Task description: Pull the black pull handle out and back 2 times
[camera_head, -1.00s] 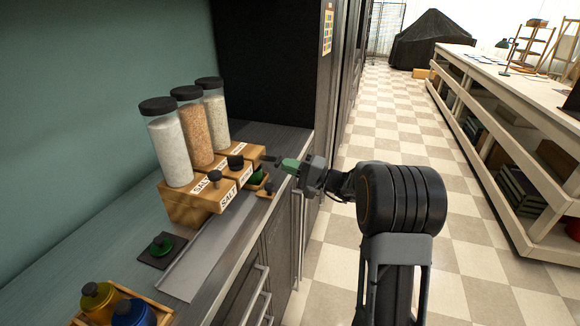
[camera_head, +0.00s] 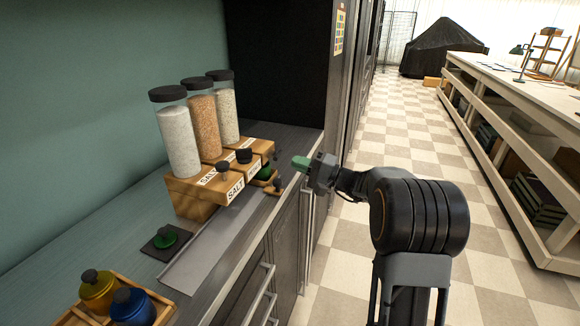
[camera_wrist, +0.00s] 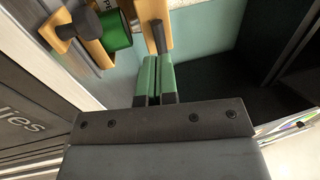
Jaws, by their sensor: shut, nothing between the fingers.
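A wooden dispenser stand (camera_head: 205,195) with white labels, one reading SALT, holds three clear jars. In the wrist view, a black handle (camera_wrist: 158,37) on a wooden piece lies just beyond my fingertips; I cannot tell whether they touch it. Another black knob (camera_wrist: 85,22) sits on a wooden piece at upper left, beside a green cylinder (camera_wrist: 116,30). In the head view, a dark knob (camera_head: 277,182) shows at the stand's front right. My gripper (camera_head: 298,162), with green fingers, is shut and empty, right of the stand. It also shows in the wrist view (camera_wrist: 158,75).
A grey metal tray (camera_head: 205,262) lies before the stand, near the counter's edge. A dark pad (camera_head: 160,252) with a green-based knob sits left of it. A wooden tray with a yellow jar (camera_head: 98,290) and a blue jar (camera_head: 132,308) stands front left. The floor at right is open.

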